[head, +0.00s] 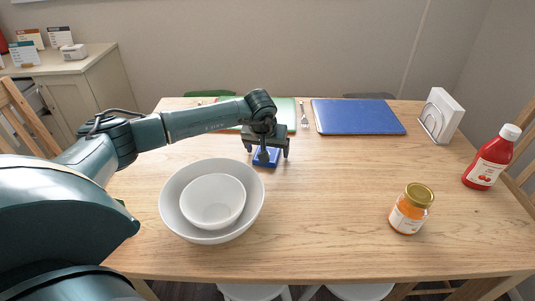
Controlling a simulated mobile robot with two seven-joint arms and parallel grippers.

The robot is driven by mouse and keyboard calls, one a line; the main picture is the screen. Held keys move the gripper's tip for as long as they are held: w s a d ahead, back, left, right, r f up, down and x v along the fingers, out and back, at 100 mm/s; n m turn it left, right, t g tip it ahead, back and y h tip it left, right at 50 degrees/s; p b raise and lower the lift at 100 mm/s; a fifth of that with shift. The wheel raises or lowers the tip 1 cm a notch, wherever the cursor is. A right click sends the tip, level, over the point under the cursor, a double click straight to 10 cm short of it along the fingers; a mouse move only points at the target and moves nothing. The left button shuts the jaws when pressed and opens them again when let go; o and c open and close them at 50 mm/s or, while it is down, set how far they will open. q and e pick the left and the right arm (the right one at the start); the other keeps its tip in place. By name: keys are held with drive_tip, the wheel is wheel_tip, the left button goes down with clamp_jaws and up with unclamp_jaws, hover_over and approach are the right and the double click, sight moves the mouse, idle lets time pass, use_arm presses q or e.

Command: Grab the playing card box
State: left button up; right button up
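The playing card box looks like a small blue box (271,161) lying on the wooden table, just behind the white bowls in the head view. My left gripper (266,150) points down over it. Its two fingers are spread wide, one to the left and one to the right of the box, with a visible gap on each side. The gripper covers the upper part of the box. I cannot tell how high the fingertips are above the table. My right gripper is not in view.
A large white bowl (175,206) with a smaller bowl (213,204) inside stands close in front. An orange jar (408,212), ketchup bottle (489,160) and napkin holder (440,117) are at the right. Blue (357,116) and green (284,109) boards lie behind. The table's middle right is clear.

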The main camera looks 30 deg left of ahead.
use_arm(q)
drive_tip(key=shift+f, duration=0.15)
drive_tip(key=shift+c, duration=0.2)
drive_tip(key=c, duration=1.1)
